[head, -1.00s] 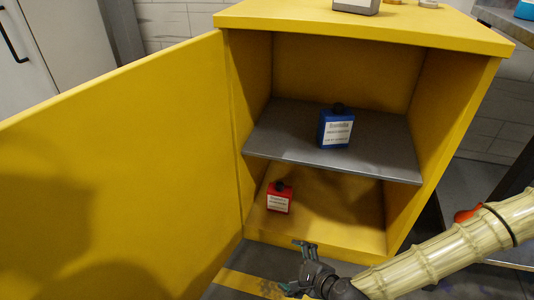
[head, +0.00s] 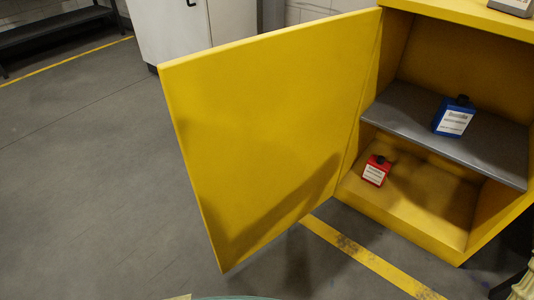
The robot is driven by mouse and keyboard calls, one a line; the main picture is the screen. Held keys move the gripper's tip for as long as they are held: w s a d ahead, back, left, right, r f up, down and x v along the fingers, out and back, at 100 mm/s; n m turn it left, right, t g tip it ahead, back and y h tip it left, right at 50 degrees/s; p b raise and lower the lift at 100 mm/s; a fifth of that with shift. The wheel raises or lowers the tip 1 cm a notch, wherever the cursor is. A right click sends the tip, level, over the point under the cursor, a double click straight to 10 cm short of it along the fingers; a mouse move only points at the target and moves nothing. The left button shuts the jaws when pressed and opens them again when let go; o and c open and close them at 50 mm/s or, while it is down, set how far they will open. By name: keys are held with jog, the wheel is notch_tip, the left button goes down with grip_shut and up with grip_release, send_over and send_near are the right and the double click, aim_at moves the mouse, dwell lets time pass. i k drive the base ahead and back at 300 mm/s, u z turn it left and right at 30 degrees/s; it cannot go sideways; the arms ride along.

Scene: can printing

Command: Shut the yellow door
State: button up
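The yellow door (head: 265,125) stands wide open, swung out to the left of the yellow cabinet (head: 405,222). Its hinge side meets the cabinet's left front edge, and its free edge is at the left, above the grey floor. My gripper is out of the picture. Only a small pale piece of my arm shows at the bottom right corner, apart from the door.
A blue container (head: 453,117) stands on the cabinet's grey shelf (head: 400,112). A red container (head: 376,170) is on the cabinet bottom. White cabinets (head: 180,35) stand behind the door. The grey floor (head: 90,190) left of the door is clear.

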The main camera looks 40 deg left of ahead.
aim_at(263, 123)
jog(key=u, duration=0.05)
jog(key=k, duration=0.2)
jog(key=z, duration=2.95)
jog(key=k, duration=2.55)
jog(key=u, duration=2)
jog(key=i, duration=0.5)
jog(key=z, duration=0.1)
